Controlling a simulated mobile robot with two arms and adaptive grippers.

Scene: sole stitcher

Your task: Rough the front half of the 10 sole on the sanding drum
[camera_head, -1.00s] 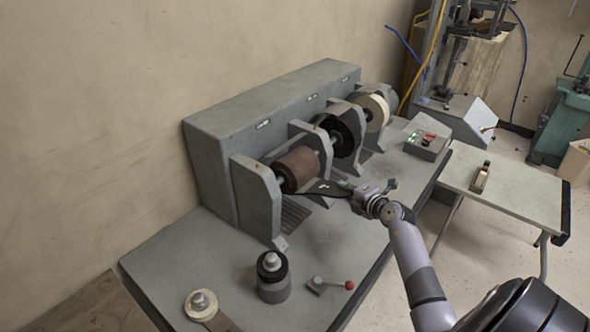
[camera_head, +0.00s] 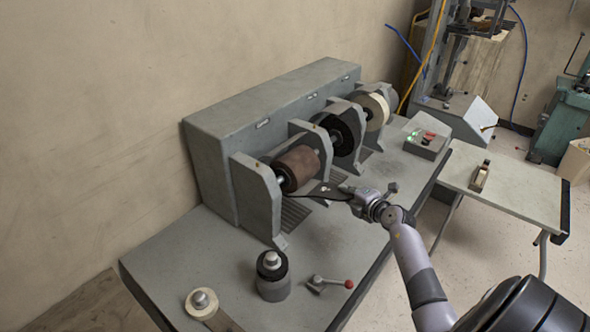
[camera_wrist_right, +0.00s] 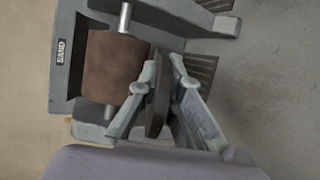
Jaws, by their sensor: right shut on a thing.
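The sanding drum (camera_head: 297,168) is a brown cylinder on a shaft between grey supports. It also shows in the right wrist view (camera_wrist_right: 115,66), beside a label reading SAND. My right gripper (camera_head: 352,196) is shut on the dark, thin sole (camera_head: 318,194), which reaches left from the fingers to just below the drum. In the right wrist view the sole (camera_wrist_right: 157,105) stands edge-on between the two fingers, just right of the drum. I cannot tell whether the sole touches the drum. Its size mark is not readable. My left gripper is not in view.
A black wheel (camera_head: 343,135) and a cream wheel (camera_head: 372,110) sit farther along the grey machine. A control box (camera_head: 427,143) with a green light stands behind.

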